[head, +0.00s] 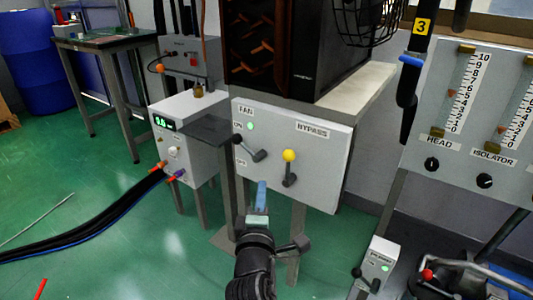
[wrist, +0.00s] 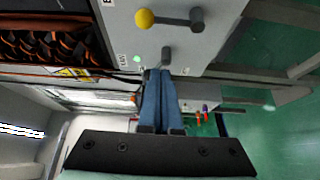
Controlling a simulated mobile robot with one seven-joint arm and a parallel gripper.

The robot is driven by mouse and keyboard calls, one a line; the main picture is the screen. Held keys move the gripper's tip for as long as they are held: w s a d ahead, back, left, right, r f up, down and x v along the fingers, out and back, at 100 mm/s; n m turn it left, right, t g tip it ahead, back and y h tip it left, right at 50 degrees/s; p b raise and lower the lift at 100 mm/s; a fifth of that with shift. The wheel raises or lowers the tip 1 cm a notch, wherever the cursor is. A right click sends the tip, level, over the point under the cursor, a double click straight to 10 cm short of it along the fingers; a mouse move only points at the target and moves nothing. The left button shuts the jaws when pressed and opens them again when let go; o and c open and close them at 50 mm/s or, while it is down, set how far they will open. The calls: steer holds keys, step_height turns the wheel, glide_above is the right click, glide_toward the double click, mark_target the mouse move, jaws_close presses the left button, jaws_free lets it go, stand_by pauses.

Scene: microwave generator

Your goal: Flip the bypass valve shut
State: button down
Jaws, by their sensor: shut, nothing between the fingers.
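The bypass valve lever is a dark bar with a yellow knob (head: 289,155) on the white panel (head: 315,185), under the BYPASS label. Its knob points up and its pivot (head: 290,180) is below. In the wrist view the yellow knob (wrist: 145,18) is at the top, with the bar running right to its dark pivot (wrist: 197,18). My gripper (head: 262,186) has blue fingers, shut and empty, in front of the panel, left of and below the lever. In the wrist view its fingertips (wrist: 158,73) are apart from the bypass lever.
A dark FAN lever (head: 259,155) with a green light is left of the bypass lever; it shows close to my fingertips in the wrist view (wrist: 166,54). A dark plate (head: 205,130) juts out left of the panel. A gauge panel (head: 470,115) stands at right.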

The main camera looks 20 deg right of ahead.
mark_target(288, 168)
stand_by(0.3)
steer(key=w+d+b, duration=0.5)
steer(key=w+d, duration=0.1)
steer(key=shift+w+d+b, duration=0.3)
steer(key=shift+d, duration=0.05)
stand_by(0.4)
